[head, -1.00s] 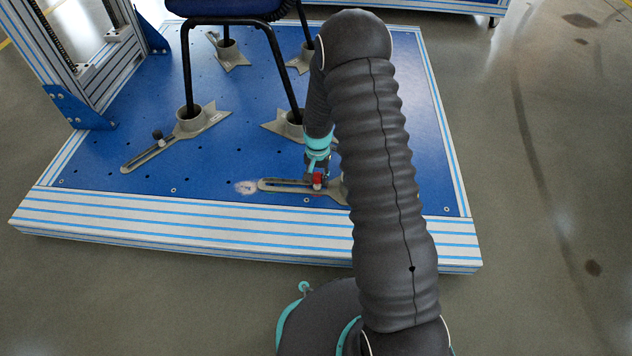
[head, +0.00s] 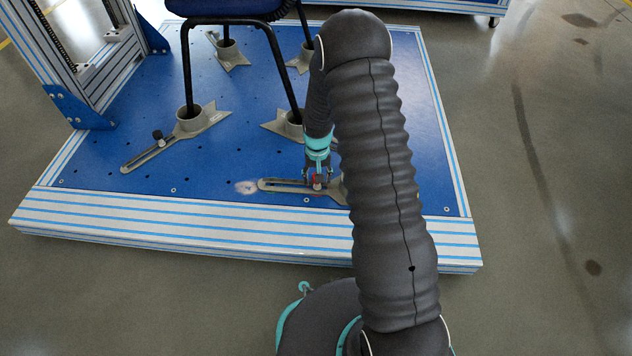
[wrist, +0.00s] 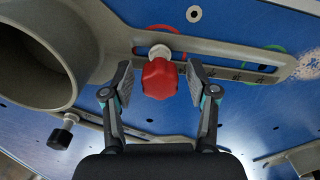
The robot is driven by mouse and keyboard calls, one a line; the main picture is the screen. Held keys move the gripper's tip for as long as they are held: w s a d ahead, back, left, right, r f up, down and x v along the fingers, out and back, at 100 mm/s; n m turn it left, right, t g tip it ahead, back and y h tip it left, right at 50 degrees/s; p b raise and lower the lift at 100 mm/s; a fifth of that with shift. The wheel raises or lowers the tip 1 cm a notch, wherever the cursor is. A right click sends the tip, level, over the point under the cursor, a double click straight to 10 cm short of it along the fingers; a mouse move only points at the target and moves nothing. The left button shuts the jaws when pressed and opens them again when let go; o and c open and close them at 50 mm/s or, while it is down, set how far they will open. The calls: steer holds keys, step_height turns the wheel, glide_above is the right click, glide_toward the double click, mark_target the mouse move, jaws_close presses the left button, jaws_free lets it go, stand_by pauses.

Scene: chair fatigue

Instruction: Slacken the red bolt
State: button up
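The red bolt (wrist: 160,79) has a faceted red head on a pale shank, set in the slot of a grey slotted clamp arm (wrist: 235,57). In the wrist view my gripper (wrist: 158,84) is open, with one finger on each side of the red head and a visible gap on both sides. In the head view my gripper (head: 317,178) is at the clamp on the front part of the blue plate, and only a little of the red bolt (head: 315,181) shows between the fingers. My arm hides the clamp's right end.
A grey cup (wrist: 36,55) stands left of the bolt in the wrist view. A black-knobbed bolt (wrist: 61,134) sits on another clamp nearby. Chair legs (head: 187,70) stand in cups on the blue plate (head: 220,160). The striped front edge (head: 170,218) is clear.

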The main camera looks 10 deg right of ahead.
steer(key=m, duration=0.4)
stand_by(0.4)
steer(key=m, duration=0.4)
stand_by(0.5)
steer(key=m, duration=0.4)
stand_by(0.4)
steer(key=m, duration=0.4)
